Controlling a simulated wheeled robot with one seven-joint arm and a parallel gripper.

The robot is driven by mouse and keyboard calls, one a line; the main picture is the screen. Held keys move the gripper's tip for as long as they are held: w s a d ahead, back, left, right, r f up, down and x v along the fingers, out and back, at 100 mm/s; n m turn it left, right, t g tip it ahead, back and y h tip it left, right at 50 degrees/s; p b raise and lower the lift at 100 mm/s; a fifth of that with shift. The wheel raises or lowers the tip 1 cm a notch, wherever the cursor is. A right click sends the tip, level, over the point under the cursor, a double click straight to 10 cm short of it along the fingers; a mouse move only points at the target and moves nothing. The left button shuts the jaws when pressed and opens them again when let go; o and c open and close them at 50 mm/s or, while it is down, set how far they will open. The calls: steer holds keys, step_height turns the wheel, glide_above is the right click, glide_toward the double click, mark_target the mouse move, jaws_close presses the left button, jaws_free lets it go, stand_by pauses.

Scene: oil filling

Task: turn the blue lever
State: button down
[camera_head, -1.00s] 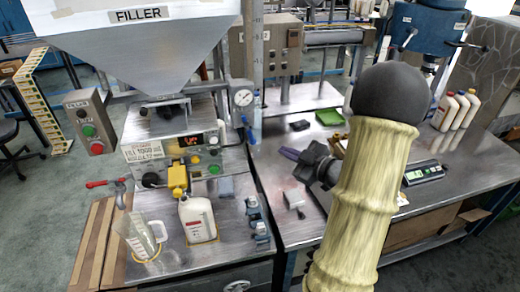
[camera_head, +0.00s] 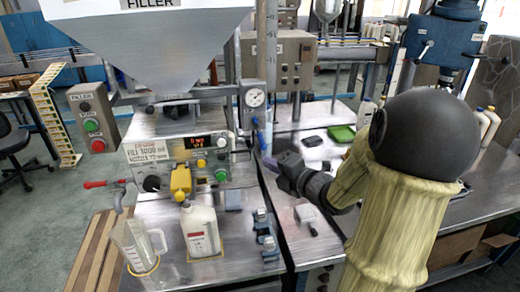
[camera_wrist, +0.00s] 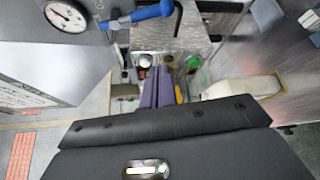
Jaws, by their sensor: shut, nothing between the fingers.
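The blue lever (camera_head: 258,138) sits below the round pressure gauge (camera_head: 255,97), on the right side of the filler machine. In the wrist view the blue lever (camera_wrist: 152,13) is at the top, close to the gauge. My gripper (camera_head: 266,162) has purple fingers and is just below and right of the lever in the head view. In the wrist view my gripper (camera_wrist: 157,86) is shut and empty, pointing toward the machine's panel. The fingers appear apart from the lever.
The filler machine's panel (camera_head: 150,152) has several buttons. A white bottle (camera_head: 200,229) stands under the yellow nozzle (camera_head: 181,180), beside a clear jug (camera_head: 137,245). A red-handled tap (camera_head: 97,184) is at the left. A green tray (camera_head: 341,134) lies on the bench behind.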

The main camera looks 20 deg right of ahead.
mark_target(259, 132)
steer(key=w+p, duration=0.5)
steer(key=w, duration=0.4)
steer(key=shift+w+d+f, duration=0.2)
steer(key=shift+w, duration=0.05)
